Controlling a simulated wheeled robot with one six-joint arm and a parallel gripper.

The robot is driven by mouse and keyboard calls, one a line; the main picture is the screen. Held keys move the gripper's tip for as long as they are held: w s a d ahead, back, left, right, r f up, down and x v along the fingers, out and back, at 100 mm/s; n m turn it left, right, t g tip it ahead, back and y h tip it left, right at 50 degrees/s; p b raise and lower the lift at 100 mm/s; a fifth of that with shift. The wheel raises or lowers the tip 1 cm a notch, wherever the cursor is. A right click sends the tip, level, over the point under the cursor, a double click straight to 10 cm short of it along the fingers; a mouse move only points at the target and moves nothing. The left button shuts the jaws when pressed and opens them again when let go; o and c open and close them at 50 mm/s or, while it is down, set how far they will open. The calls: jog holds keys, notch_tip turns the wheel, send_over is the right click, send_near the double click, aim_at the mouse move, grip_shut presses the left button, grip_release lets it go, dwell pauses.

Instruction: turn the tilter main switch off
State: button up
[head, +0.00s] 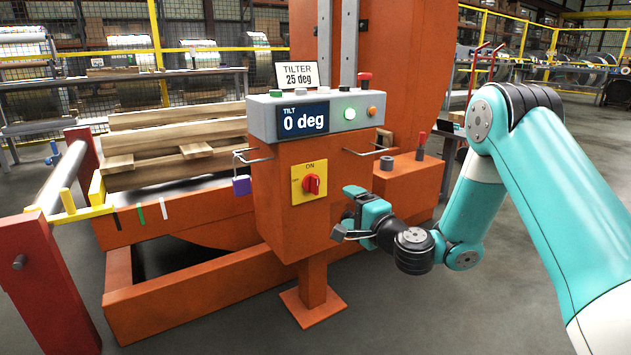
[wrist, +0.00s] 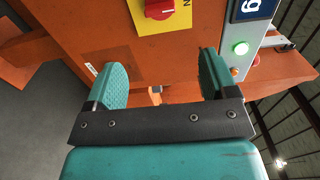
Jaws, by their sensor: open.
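The main switch (head: 311,184) is a red rotary knob on a yellow plate (head: 298,196), on the front of the orange tilter cabinet (head: 275,228). The plate reads ON above the knob. The knob also shows at the top of the wrist view (wrist: 160,8), beyond the fingers. My gripper (head: 345,212) is right of the switch and a little lower, apart from it. In the wrist view my gripper (wrist: 163,85) has its two teal fingers spread, with nothing between them.
Above the switch is a grey panel with a display (head: 303,121) reading 0 deg, a lit green button (head: 349,113) and an orange button (head: 372,111). Metal handles (head: 367,150) stick out at both sides. A purple padlock (head: 241,185) hangs at the left. Grey floor is free in front.

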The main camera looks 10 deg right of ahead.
aim_at(317, 187)
jog(key=p+x, duration=1.1)
jog(key=x, duration=0.2)
jog(key=shift+a+f, duration=0.1)
jog(key=shift+a, duration=0.05)
jog(key=shift+x, duration=0.9)
jog(key=c, duration=0.9)
